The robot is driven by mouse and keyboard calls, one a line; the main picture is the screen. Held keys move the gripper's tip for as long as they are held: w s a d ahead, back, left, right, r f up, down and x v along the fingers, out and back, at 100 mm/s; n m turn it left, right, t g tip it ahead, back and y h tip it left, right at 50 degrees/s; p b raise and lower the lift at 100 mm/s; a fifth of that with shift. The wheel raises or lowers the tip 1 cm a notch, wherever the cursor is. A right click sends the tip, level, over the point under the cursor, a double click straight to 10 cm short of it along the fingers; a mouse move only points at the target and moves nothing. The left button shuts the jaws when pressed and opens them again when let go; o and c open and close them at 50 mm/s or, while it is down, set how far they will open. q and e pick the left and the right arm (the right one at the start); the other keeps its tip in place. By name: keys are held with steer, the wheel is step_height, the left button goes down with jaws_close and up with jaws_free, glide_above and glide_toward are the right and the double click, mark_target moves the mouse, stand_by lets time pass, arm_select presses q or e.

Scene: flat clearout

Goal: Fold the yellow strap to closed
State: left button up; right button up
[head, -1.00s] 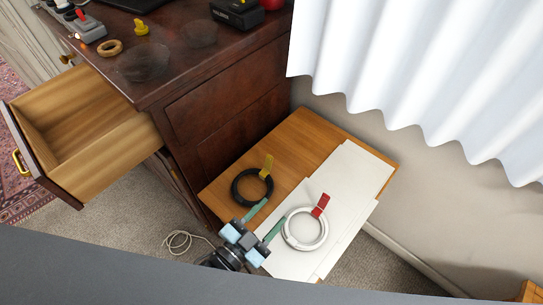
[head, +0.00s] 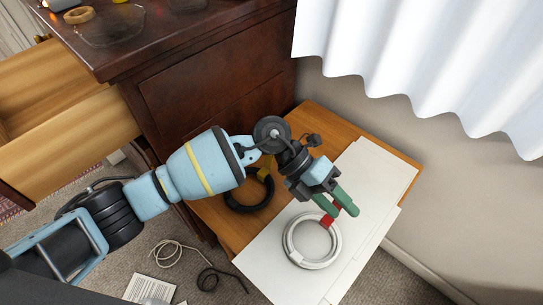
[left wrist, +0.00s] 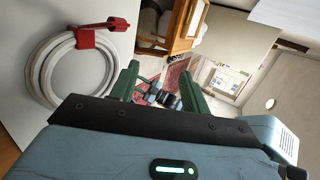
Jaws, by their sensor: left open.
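The yellow strap (head: 265,170) is on a black cable coil (head: 248,209) on the small wooden table. My left arm covers part of the strap and coil, so I cannot tell how far the strap is folded. My left gripper (head: 342,206) is open, with green fingers, over the white sheets and right of the yellow strap. Its tips are close to a red strap (head: 329,216); I cannot tell whether they touch. In the left wrist view the jaws (left wrist: 160,78) look empty, and the yellow strap does not show. My right gripper is not in view.
A white cable coil (head: 289,246) with the red strap lies on white sheets (head: 366,183) on the wooden table (head: 315,116). A dark dresser (head: 205,85) with an open drawer (head: 70,150) stands to the left. A white curtain (head: 420,60) hangs at the right. Loose cables lie on the floor.

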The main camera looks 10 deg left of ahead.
arm_select(q)
steer(key=w+a+t+y+b, duration=0.1)
steer(key=w+a+y, duration=0.2)
steer(key=w+a, duration=0.2)
steer(key=w+a+r+t+y+b, duration=0.1)
steer(key=w+a+t+y+b, duration=0.1)
steer(key=w+a, duration=0.3)
steer(key=w+a+r+t+y+b, duration=0.1)
steer(key=w+a+t+y, duration=0.1)
steer(key=w+a+y, duration=0.3)
steer(key=shift+a+m+b, duration=0.15)
steer(key=shift+m+b, duration=0.15)
steer(key=shift+b, duration=0.1)
steer(key=shift+w+a+r, duration=0.2)
steer(key=shift+w+a, duration=0.05)
steer(key=shift+f+b, duration=0.7)
steer(key=shift+f, duration=3.25)
steer(key=shift+c, duration=0.4)
